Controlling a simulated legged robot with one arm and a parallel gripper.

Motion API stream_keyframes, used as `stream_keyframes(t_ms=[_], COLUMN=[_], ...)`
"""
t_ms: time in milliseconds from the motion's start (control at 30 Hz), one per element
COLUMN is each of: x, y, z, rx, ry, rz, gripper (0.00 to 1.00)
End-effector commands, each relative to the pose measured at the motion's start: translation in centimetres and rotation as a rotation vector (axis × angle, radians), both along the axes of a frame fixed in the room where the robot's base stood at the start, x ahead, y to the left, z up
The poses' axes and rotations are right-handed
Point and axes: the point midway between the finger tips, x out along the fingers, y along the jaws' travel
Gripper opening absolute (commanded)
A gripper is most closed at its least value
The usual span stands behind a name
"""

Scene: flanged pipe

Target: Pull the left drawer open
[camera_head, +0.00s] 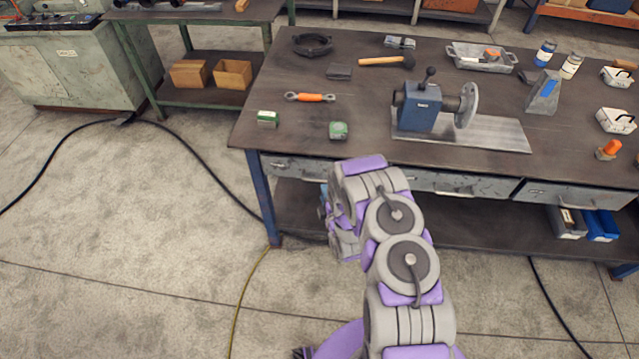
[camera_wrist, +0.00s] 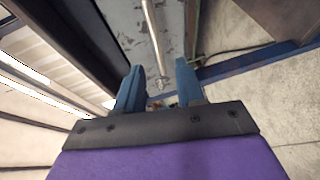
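The left drawer (camera_head: 292,168) is a scuffed grey front under the left part of the workbench's top. It looks flush with the bench, and my arm hides its right part. In the wrist view its grey face (camera_wrist: 128,22) fills the top middle, with a metal bar handle (camera_wrist: 153,38) running down it. My gripper (camera_wrist: 160,82) is open, with one blue finger on each side of the handle's lower end in the picture. I cannot tell whether the fingers touch the handle. In the head view the gripper is mostly hidden behind my arm, in front of the bench.
A middle drawer (camera_head: 445,186) and a right drawer (camera_head: 570,196) look shut. A blue bench leg (camera_head: 265,200) stands left of my gripper. The floor at left is mostly clear, with cables.

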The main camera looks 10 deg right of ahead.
Motion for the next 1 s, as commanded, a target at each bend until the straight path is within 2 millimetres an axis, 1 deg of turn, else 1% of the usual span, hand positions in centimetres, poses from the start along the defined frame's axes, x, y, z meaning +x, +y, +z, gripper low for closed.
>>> stream_keyframes(t_ms=[100, 200, 400, 600, 900, 933, 1000], x=[2.1, 3.7, 6.2, 7.3, 7.5, 7.5, 7.5], y=[0.0, 0.2, 0.6, 0.7, 0.5, 0.5, 0.6], z=[-0.4, -0.7, -1.2, -1.5, -1.4, -1.4, -1.4], rx=[0.002, 0.001, -0.002, -0.002, 0.000, 0.000, -0.001], ry=[-0.006, -0.005, -0.004, 0.001, 0.000, 0.000, 0.000], rz=[0.000, -0.001, -0.001, -0.001, -0.002, -0.002, -0.002], gripper=[0.38, 0.38, 0.38, 0.38, 0.38, 0.37, 0.30])
